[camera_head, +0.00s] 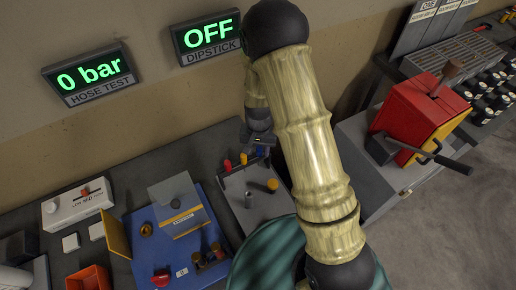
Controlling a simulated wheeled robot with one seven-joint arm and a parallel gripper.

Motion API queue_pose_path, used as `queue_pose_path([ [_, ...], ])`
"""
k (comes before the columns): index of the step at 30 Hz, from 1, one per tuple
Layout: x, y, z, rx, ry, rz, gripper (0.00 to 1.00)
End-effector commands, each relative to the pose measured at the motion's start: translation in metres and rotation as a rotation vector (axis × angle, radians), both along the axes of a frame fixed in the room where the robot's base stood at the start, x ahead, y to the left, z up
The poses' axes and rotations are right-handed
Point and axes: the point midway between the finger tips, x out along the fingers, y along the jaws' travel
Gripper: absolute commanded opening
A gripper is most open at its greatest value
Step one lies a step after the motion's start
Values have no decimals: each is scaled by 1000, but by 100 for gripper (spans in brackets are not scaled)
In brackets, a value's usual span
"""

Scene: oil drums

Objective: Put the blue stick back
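A grey panel (237,190) stands on the bench, near the middle of the view. Along its back edge are a red stick end (228,165), an orange-red one (244,159) and a small blue one (261,154), which I take for the blue stick. My gripper (258,151) points down at the back right of the panel, right at the blue piece. The fingers are small and dark, and I cannot tell whether they hold the blue stick or are only beside it. The stick's lower part is hidden.
A yellow-capped post (272,185) and a grey cylinder (248,200) stand on the panel. A blue board (185,240) lies to its left. The DIPSTICK display (208,35) reads OFF; the HOSE TEST display (92,75) reads 0 bar. A red-yellow lever box (415,118) is right. My arm covers the centre.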

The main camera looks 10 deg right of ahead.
Motion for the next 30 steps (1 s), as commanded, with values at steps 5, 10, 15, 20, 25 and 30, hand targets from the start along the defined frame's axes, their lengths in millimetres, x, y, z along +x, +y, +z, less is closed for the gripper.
queue_pose_path([
  [5,0,-2,0,0,0,-5,41],
  [10,1,-1,5,-1,-2,-1,41],
  [15,1,1,21,0,-4,1,41],
  [20,1,1,45,1,-4,2,41],
  [25,1,1,73,1,-7,2,41],
  [30,1,1,101,1,-4,1,41],
])
